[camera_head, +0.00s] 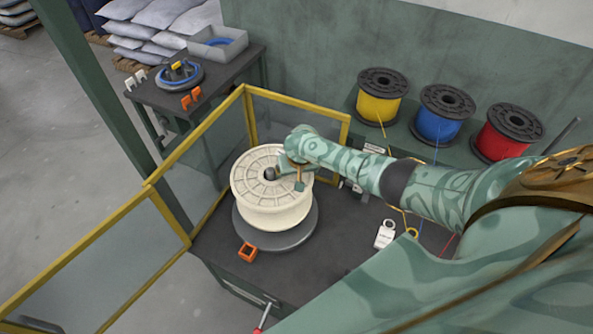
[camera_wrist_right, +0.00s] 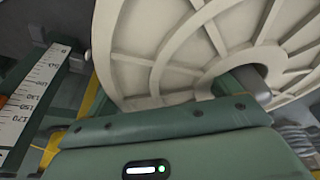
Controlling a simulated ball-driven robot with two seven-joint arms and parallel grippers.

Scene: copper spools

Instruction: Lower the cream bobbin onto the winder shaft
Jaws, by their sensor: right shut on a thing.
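The cream bobbin (camera_head: 262,212) is large and ribbed, upright over the round grey winder plate (camera_head: 305,238). It also fills the upper part of the right wrist view (camera_wrist_right: 150,50). My right gripper (camera_head: 290,177) is shut on the bobbin at the right side of its top flange, near the hub. In the right wrist view, a grey round form shows in the bobbin's centre hole; I cannot tell if it is the winder shaft. I cannot tell if the bobbin touches the plate. My left gripper is not in view.
A yellow-framed guard (camera_head: 165,225) stands left of and behind the winder. Yellow (camera_head: 381,108), blue (camera_head: 436,128) and red (camera_head: 497,146) spools stand at the back right. An orange square piece (camera_head: 247,252) lies by the plate. A white tag (camera_head: 384,236) lies right of it.

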